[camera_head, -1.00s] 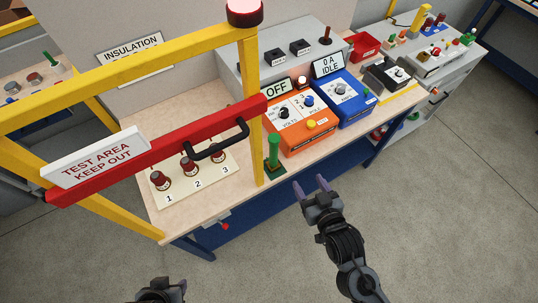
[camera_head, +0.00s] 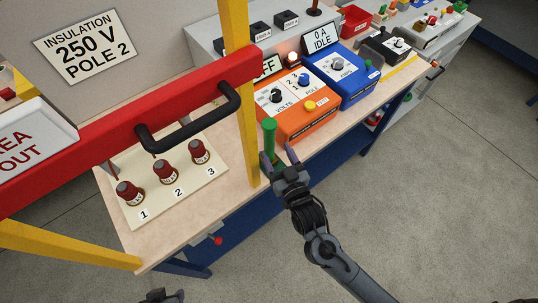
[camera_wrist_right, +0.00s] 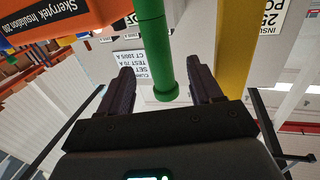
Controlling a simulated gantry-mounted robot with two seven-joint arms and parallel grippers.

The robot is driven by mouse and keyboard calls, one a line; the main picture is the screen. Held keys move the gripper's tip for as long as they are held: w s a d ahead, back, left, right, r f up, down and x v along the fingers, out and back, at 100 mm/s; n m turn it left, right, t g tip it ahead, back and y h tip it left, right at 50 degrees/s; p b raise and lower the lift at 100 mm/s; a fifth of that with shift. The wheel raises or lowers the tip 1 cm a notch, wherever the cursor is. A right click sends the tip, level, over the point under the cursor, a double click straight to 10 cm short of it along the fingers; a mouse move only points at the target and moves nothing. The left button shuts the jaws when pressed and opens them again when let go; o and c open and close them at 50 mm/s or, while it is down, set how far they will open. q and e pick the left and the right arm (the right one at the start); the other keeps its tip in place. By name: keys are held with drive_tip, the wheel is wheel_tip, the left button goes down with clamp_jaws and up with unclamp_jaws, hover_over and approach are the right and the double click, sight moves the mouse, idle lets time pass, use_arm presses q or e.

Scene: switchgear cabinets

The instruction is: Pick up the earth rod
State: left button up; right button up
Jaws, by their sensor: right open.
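The earth rod, a green upright rod (camera_head: 269,138), stands on the bench just right of the yellow post. My right gripper (camera_head: 277,157) is open at the rod, with its fingers near the rod's lower part. The rod's base is hidden behind my gripper in the head view. My left gripper (camera_head: 160,296) shows only partly at the bottom edge, and its jaws cannot be made out.
An orange tester (camera_head: 305,118) and a blue unit (camera_head: 352,82) are to the right. A board with three red terminals (camera_head: 215,175) lies left.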

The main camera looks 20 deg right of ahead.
sight(271, 142)
drive_tip(key=shift+w, duration=3.4)
clamp_jaws()
drive_tip(key=shift+r, duration=0.15)
